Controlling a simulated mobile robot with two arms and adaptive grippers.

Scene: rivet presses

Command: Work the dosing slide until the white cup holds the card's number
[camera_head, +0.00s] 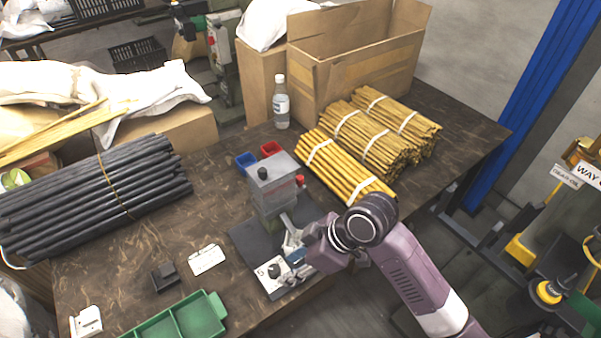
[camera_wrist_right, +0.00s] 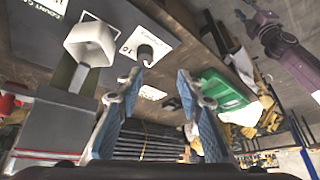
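The grey dosing box (camera_head: 272,180) stands upright on a dark mat (camera_head: 250,243), with a black knob on top and a small red part at its right. My right gripper (camera_head: 292,258) is in front of it, low over the mat. In the right wrist view the gripper (camera_wrist_right: 158,84) is open, with nothing between its fingers. A white cup-like piece (camera_wrist_right: 90,42) lies beyond the left finger, apart from it; its contents cannot be made out. A white plate with a black knob (camera_wrist_right: 145,54) is beyond the fingertips. A printed card (camera_wrist_right: 48,5) is cut off; its number is unreadable.
A white card (camera_head: 207,259), black block (camera_head: 165,277) and green tray (camera_head: 180,322) lie left. Bundled rods (camera_head: 345,165) and a bottle (camera_head: 281,103) are behind. My left arm (camera_wrist_right: 285,45) shows in the wrist view.

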